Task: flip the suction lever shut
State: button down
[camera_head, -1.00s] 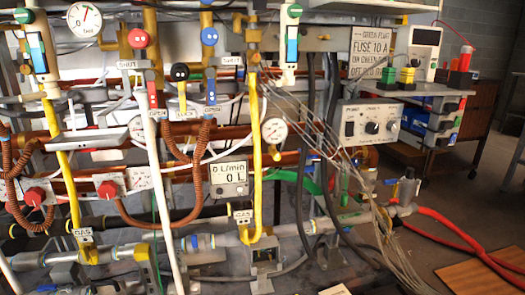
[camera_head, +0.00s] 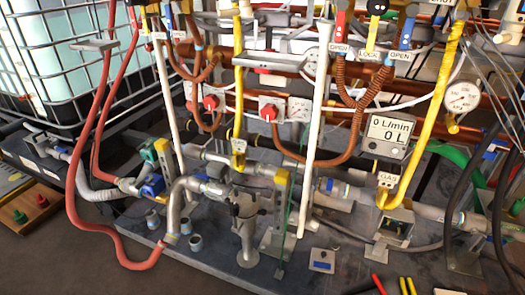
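No label reading "suction" can be made out, so I cannot tell which lever is the suction lever. At the lower left of the pipe rig, a blue valve part (camera_head: 152,185) and a green valve part (camera_head: 148,153) sit by the grey suction-side-looking pipework (camera_head: 178,205). At the top, a red lever (camera_head: 340,27) and a blue lever (camera_head: 405,32) stand upright above tags reading OPEN. A black-knobbed yellow lever (camera_head: 375,25) between them has a tag reading LOCK. Yellow pipes carry GAS tags (camera_head: 388,180). My gripper is not in view.
A caged white tank (camera_head: 75,60) stands at the left. A red hose (camera_head: 72,200) loops down to the dark base plate (camera_head: 130,255). Copper pipes, a flow display (camera_head: 388,135) and a round gauge (camera_head: 461,97) crowd the right. Bare floor shows at the lower left.

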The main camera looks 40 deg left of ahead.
aim_at(202, 176)
jog(key=u, duration=2.05)
jog(key=i+j+z, duration=0.4)
jog(key=i+j, duration=1.15)
